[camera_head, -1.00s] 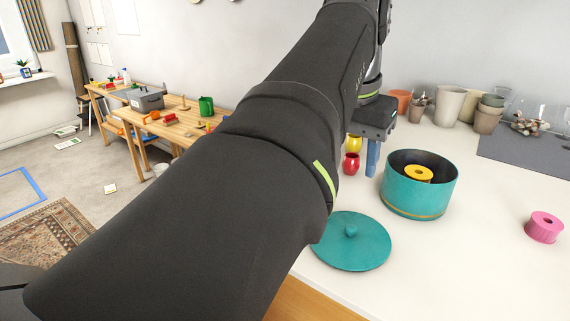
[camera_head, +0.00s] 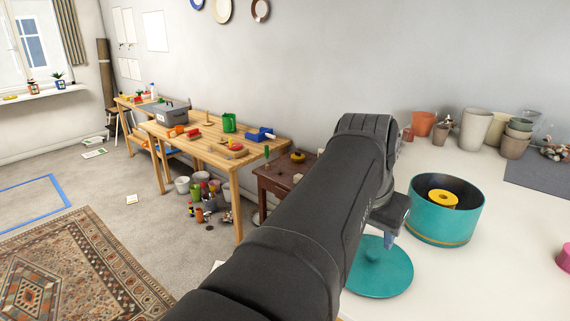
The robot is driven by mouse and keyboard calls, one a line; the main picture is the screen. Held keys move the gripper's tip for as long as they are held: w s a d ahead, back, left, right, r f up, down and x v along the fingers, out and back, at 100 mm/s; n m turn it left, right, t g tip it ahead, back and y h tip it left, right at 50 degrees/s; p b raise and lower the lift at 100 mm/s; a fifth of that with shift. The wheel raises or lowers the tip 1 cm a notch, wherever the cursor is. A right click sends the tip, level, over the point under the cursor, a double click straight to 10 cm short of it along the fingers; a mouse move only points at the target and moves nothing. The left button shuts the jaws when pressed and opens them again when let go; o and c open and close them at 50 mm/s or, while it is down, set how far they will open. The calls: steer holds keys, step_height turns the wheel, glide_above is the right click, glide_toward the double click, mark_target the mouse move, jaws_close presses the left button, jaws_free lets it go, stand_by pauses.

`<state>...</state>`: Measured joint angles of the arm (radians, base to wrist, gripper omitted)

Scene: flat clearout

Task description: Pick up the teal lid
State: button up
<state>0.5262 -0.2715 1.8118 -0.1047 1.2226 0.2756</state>
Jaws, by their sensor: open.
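The teal lid (camera_head: 384,274) lies flat on the white table, a round disc with a small knob on top. My gripper (camera_head: 392,231) is above the lid's far side, close to the knob in the picture. One blue-grey finger shows, and my arm hides the rest. I cannot tell the exact height above the lid. The teal pot (camera_head: 440,224) stands open just right of the lid, with a yellow ring-shaped piece (camera_head: 443,200) inside it.
A pink piece (camera_head: 564,257) sits at the right edge of the view. Several pots and cups (camera_head: 476,129) stand at the back by a dark mat (camera_head: 540,177). The white table (camera_head: 493,285) is clear in front of the pot.

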mark_target(373, 251)
steer(key=shift+x, duration=3.1)
steer(key=shift+s+a+f, duration=0.1)
steer(key=shift+s, duration=0.05)
steer(key=shift+c, duration=0.2)
jaws_close()
